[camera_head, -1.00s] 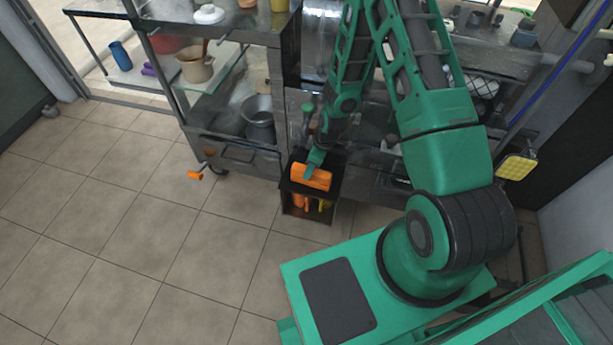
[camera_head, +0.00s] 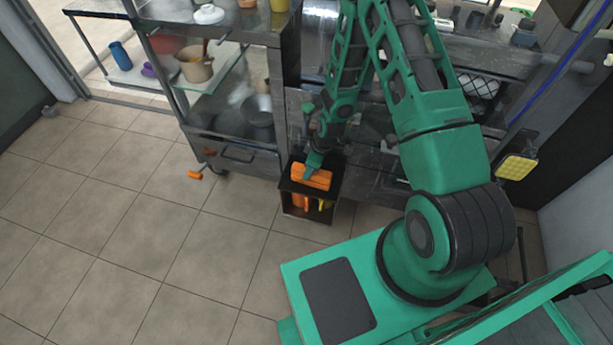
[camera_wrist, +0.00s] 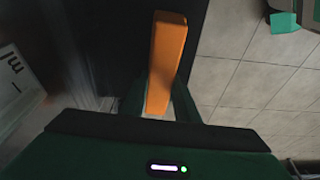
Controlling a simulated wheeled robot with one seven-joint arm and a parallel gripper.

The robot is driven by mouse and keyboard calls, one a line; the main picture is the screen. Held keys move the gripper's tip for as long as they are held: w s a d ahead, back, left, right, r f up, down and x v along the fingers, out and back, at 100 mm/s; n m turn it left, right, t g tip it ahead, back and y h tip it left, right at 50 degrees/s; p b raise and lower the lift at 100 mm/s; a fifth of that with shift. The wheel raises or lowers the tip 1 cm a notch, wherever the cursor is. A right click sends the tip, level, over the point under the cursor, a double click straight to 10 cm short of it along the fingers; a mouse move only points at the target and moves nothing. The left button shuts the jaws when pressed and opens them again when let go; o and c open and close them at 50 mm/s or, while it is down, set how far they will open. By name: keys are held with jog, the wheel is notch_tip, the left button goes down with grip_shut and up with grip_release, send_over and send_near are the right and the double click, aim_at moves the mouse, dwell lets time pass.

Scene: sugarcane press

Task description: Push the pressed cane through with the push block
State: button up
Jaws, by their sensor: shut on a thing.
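The orange push block (camera_head: 311,176) is in my gripper (camera_head: 312,168), over the open top of a dark box beside the press front. In the wrist view the same orange block (camera_wrist: 167,58) stands out between the green fingers (camera_wrist: 157,105), which are shut on it. The block looks long and flat-faced. The press (camera_head: 375,150) is a grey metal cabinet behind my arm, partly hidden by it. I cannot make out any pressed cane in these views.
The dark box (camera_head: 289,207) holds orange and yellow items on a lower shelf. A glass-sided cart (camera_head: 235,150) with pots stands to the left. A small orange piece (camera_head: 195,175) lies by the cart. The tiled floor (camera_head: 110,240) at left is clear.

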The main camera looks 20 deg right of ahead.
jog(key=s+a+r, duration=0.3)
jog(key=s+r, duration=0.1)
jog(key=r, duration=0.2)
dwell(0.8)
jog(key=shift+s, duration=0.1)
dwell(0.3)
